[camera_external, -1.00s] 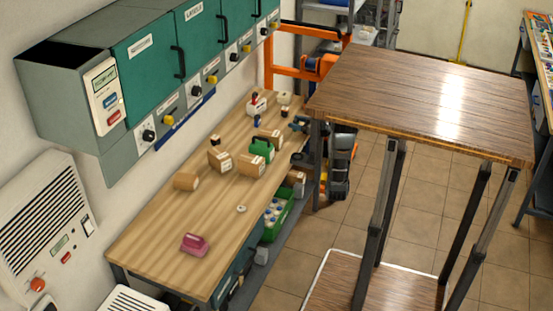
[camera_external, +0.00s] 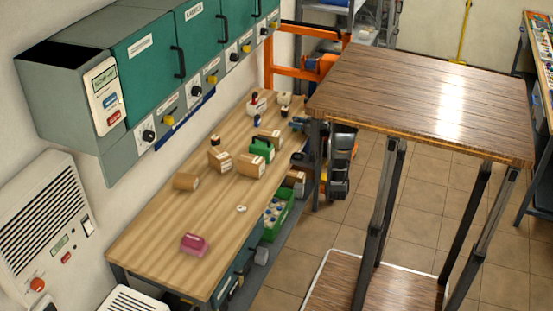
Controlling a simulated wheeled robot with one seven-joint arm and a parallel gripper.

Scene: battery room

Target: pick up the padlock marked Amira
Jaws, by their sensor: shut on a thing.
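Small items with dark or red tops, possibly padlocks, stand toward the far end of the wooden bench (camera_external: 150,240): a red-topped one (camera_external: 255,104), a pale one (camera_external: 285,99) and a dark one (camera_external: 257,120). A dark grey jointed shape (camera_external: 340,170), which seems to be part of my arm, stands beyond the bench's right edge, partly behind the tall table. I cannot pick out my gripper or anything held in it.
A pink object (camera_external: 195,244), a small white piece (camera_external: 241,209), wooden blocks (camera_external: 251,166) and a green box (camera_external: 262,149) occupy the bench. Teal cabinets (camera_external: 150,52) hang above it. A tall brown table (camera_external: 420,95) stands right. The bench's near left is clear.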

